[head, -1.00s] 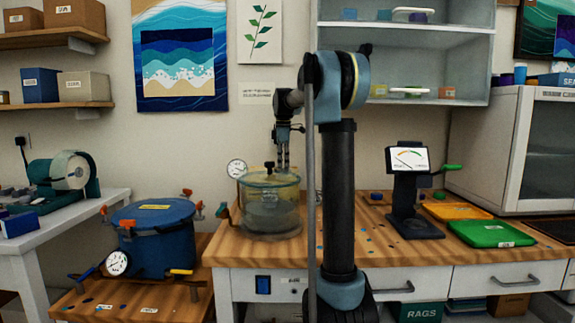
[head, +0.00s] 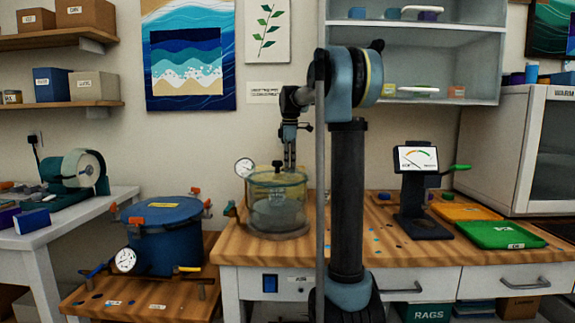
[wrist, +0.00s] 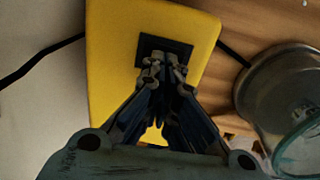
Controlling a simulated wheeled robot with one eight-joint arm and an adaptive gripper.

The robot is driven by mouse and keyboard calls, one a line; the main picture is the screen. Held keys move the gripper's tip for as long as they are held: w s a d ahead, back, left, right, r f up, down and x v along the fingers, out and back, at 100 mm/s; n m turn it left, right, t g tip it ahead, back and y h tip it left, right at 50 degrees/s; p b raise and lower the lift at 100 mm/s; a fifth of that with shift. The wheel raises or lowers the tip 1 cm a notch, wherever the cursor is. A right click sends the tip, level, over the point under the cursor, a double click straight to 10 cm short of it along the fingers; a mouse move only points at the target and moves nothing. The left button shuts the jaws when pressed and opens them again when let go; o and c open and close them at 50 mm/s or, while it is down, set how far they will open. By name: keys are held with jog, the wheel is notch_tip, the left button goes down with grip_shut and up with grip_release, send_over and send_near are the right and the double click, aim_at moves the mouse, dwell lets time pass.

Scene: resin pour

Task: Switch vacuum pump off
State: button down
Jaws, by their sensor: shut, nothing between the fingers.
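A yellow box (wrist: 112,45), which looks like the vacuum pump, fills the middle of the wrist view. A black square plate (wrist: 183,49), likely its switch, is set in its face. My gripper (wrist: 163,75) is shut and empty, with its fingertips over the lower left part of this plate. I cannot tell whether they touch it, and the fingers hide part of it. In the head view my gripper (head: 290,165) points down just behind the glass chamber (head: 278,215). The box is not clearly visible there, and the switch position cannot be read.
The chamber also shows at the right of the wrist view (wrist: 285,95), close to the box. A black cable (wrist: 40,62) runs from the box. A round gauge (head: 245,168) stands left of the chamber. A blue pressure pot (head: 165,240) is on a lower bench at left.

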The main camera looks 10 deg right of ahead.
jog(key=shift+r, duration=0.1)
notch_tip(320, 180, up, 14)
jog(key=w, duration=0.1)
jog(key=shift+w+f, duration=0.2)
jog(key=shift+w, duration=0.2)
